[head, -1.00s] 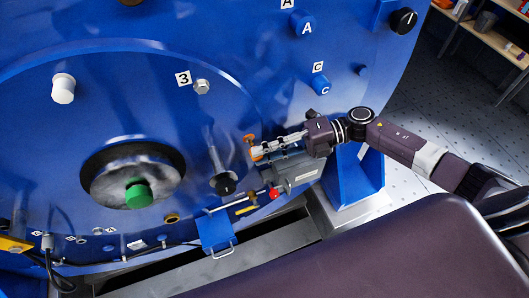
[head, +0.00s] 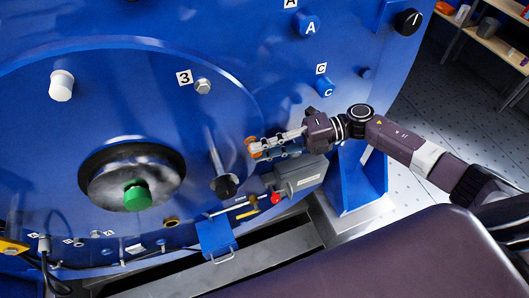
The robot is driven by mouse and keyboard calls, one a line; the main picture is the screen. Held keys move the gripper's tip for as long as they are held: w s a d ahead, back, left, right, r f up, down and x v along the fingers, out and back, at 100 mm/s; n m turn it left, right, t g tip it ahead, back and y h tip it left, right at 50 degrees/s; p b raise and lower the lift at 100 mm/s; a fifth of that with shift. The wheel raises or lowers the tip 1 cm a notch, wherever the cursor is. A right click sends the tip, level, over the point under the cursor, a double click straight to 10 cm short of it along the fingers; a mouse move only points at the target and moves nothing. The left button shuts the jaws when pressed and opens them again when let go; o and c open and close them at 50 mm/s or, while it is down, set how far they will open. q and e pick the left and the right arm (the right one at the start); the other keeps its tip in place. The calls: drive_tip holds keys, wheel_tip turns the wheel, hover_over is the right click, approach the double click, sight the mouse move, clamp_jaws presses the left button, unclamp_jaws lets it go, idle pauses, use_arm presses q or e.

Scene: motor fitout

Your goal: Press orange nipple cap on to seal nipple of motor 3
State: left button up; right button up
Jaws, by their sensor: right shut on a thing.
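The orange nipple cap (head: 252,148) is at the tips of my right gripper (head: 262,146), which is shut on it and comes in from the right. The cap is in front of the blue face of motor 3 (head: 130,70); whether it touches the face I cannot tell. A white label "3" (head: 184,77) is on that face, with a silver hex fitting (head: 204,86) beside it. The fitting is up and left of the cap, clearly apart from it. I cannot tell which fitting is the seal nipple. My left gripper is not in view.
A black-ended rod (head: 224,186) stands out left of and below the gripper. A grey box with a red knob (head: 275,198) is just below it. Blue knobs A (head: 309,26) and C (head: 325,89) are above right. A green plug (head: 137,197) sits in the central hub.

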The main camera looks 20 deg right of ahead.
drive_tip(key=shift+w+b, duration=0.5)
drive_tip(key=shift+w, duration=0.15)
drive_tip(key=o, duration=0.8)
drive_tip(key=shift+o, duration=0.2)
drive_tip(key=v, duration=1.2)
drive_tip(key=shift+f, duration=0.1)
